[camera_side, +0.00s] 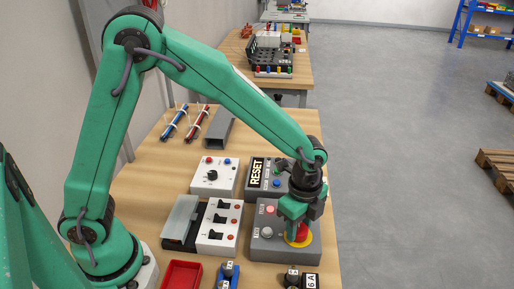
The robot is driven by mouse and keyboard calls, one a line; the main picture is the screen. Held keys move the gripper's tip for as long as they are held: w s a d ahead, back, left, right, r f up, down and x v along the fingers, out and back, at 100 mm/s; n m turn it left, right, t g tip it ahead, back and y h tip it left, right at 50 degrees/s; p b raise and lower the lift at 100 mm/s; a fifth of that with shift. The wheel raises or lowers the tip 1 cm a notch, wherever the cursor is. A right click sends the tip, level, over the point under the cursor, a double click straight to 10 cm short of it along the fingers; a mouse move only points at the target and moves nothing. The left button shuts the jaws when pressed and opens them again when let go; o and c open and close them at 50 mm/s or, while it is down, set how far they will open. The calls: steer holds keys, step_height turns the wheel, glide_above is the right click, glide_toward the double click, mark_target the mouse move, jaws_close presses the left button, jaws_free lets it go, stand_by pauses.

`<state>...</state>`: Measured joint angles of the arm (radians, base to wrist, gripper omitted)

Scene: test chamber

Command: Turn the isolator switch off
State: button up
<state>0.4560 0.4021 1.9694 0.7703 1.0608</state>
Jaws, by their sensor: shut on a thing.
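A grey control box (262,246) stands at the right edge of the wooden bench. On it, a red knob (302,232) sits on a yellow round plate (292,242), the look of an isolator switch. My gripper (295,222) points down over this knob and is shut on it. The green fingers hide part of the knob and plate, so its turned position cannot be told. A lit pinkish-red lamp (269,209) and a round grey button (267,232) are on the same box, left of my gripper.
A white box with a black dial (212,177) and a white panel of black switches (219,225) are to the left. A red tray (181,275) and small blocks (228,271) lie in front.

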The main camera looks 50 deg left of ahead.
steer(key=n, duration=0.8)
steer(key=shift+n, duration=0.4)
steer(key=n, duration=0.8)
steer(key=shift+n, duration=0.3)
steer(key=o, duration=1)
steer(key=shift+r, duration=0.15)
